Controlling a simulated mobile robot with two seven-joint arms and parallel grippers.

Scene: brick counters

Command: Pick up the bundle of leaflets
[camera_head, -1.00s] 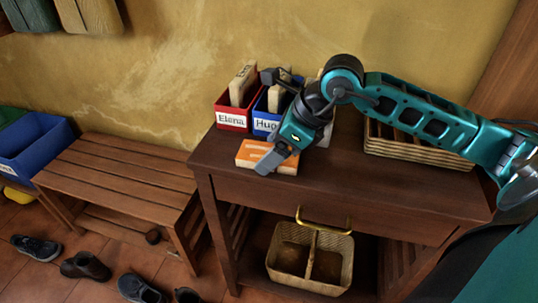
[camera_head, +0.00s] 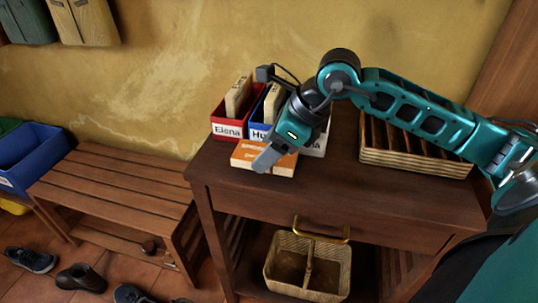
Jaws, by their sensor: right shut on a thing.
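The bundle of leaflets (camera_head: 280,168) is a flat orange and white block at the left part of the dark wooden table, in front of the name-labelled boxes. My right gripper (camera_head: 266,160) comes down over it from the right and is shut on it; a grey finger crosses its front. The hand hides part of the bundle. I cannot tell whether a small gap lies beneath it. My left gripper is not in view.
A red box labelled Elena (camera_head: 226,129) and a blue box (camera_head: 258,131) stand behind the bundle, with a third partly hidden by my arm. A slatted tray (camera_head: 415,161) is at the right. A basket (camera_head: 308,270) sits below. The table's front middle is clear.

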